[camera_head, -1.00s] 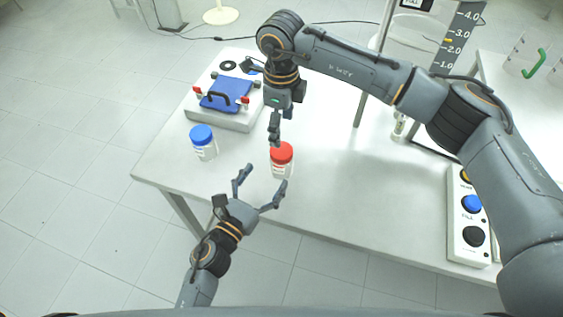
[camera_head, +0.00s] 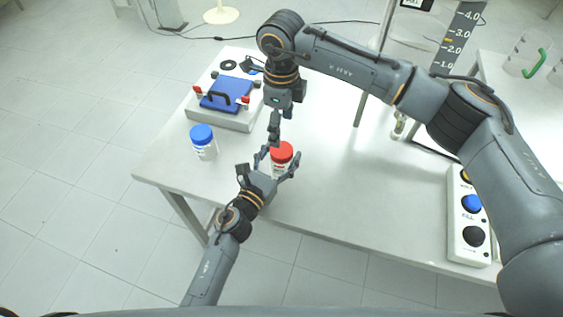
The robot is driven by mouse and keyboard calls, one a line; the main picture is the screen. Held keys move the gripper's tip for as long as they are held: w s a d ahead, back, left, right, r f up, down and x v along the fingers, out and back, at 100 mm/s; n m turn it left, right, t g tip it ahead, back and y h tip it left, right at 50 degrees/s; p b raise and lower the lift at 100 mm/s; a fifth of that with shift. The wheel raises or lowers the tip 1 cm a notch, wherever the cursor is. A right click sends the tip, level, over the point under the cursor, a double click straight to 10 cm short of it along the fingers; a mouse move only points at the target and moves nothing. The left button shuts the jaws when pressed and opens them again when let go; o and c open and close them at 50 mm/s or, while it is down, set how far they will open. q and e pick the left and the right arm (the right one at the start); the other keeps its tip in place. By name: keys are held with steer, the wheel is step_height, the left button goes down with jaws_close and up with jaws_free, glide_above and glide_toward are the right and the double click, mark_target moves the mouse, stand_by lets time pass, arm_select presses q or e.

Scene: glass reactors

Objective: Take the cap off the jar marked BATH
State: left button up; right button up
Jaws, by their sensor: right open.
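A white jar with a red cap (camera_head: 281,151) stands upright near the front edge of the table. A second white jar with a blue cap (camera_head: 202,136) stands to its left. The label writing on both is too small to read. My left gripper (camera_head: 278,166) is open, with one finger on each side of the red-capped jar; I cannot tell whether they touch it. My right gripper (camera_head: 274,138) points down just behind and above the red cap, open and empty; its fingers are seen nearly edge-on. The jar's lower part is partly hidden by my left gripper.
A grey device with a blue lid and black handle (camera_head: 226,95) stands at the table's back left. A panel with several round buttons (camera_head: 468,220) lies at the right. The white table (camera_head: 360,190) is clear between the jar and the panel.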

mark_target(282, 149)
arm_select(q)
jaws_close()
arm_select(e)
steer(key=m, duration=0.3)
steer(key=shift+a+m, duration=0.1)
steer(key=shift+m, duration=0.2)
steer(key=m, duration=0.4)
steer(key=shift+a, duration=0.1)
steer(key=m, duration=0.8)
steer(key=shift+r, duration=0.1)
steer(key=m, duration=0.4)
steer(key=shift+m, duration=0.3)
steer(key=m, duration=1)
steer(key=shift+m, duration=0.3)
steer(key=m, duration=0.4)
steer(key=shift+d+m, duration=0.25)
steer(key=shift+m, duration=0.15)
steer(key=shift+f, duration=4.1)
